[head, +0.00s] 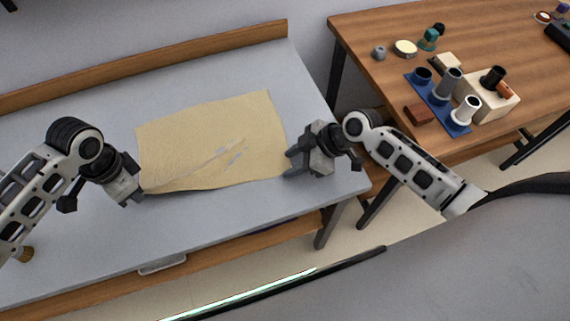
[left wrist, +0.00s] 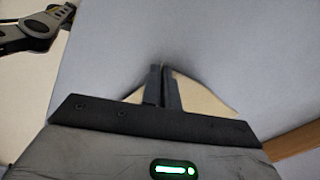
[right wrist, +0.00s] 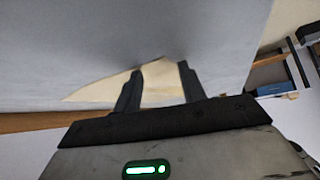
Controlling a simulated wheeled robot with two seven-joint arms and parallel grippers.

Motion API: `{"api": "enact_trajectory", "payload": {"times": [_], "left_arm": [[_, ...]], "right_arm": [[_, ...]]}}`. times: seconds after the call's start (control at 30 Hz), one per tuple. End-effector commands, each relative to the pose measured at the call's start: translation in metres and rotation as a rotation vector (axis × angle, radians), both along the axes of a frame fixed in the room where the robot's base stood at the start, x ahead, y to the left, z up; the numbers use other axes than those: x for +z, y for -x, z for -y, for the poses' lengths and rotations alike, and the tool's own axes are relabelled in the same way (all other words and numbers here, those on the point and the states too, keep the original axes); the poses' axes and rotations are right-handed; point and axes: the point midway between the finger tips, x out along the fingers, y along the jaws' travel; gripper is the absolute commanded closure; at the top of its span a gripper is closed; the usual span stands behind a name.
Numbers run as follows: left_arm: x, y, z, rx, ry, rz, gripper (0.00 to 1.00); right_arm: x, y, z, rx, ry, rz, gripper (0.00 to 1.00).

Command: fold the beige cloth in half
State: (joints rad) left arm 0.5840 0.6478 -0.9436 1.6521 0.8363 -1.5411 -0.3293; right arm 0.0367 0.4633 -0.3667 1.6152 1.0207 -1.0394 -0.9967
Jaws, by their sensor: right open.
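The beige cloth (head: 205,125) lies spread on the grey table, with a few pale grey patches near its middle. My left gripper (head: 142,192) is at its near left corner. In the left wrist view the fingers (left wrist: 163,86) are together at a peak of the cloth (left wrist: 200,98), shut on it. My right gripper (head: 288,163) is at the cloth's near right corner. In the right wrist view its fingers (right wrist: 156,82) are apart, with the cloth (right wrist: 157,86) showing between them. Whether they touch the cloth I cannot tell.
The grey table (head: 75,130) has a raised wooden edge (head: 150,62) at the back and a handle (head: 162,265) at the front. A wooden table (head: 370,30) at the right holds a blue rack (head: 430,98) with cylinders and several small items. Bare grey surface surrounds the cloth.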

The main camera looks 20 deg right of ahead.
Motion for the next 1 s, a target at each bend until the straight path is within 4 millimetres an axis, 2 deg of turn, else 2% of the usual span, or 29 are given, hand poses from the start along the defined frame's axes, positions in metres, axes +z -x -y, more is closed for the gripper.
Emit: {"api": "enact_trajectory", "payload": {"times": [0.47,0.77,1.0], "left_arm": [[0.0000,0.0000,0.0001,0.000,0.000,0.000,1.00],[-0.0002,0.0000,0.0001,0.000,0.000,0.000,1.00],[-0.0002,0.0000,0.0001,0.000,0.000,0.000,1.00]], "right_arm": [[-0.0036,-0.0011,-0.0026,-0.001,0.000,-0.001,0.59],[-0.0047,0.0004,-0.0018,0.000,0.002,-0.005,1.00],[-0.0031,0.0010,-0.0013,0.002,0.004,-0.006,1.00]]}}
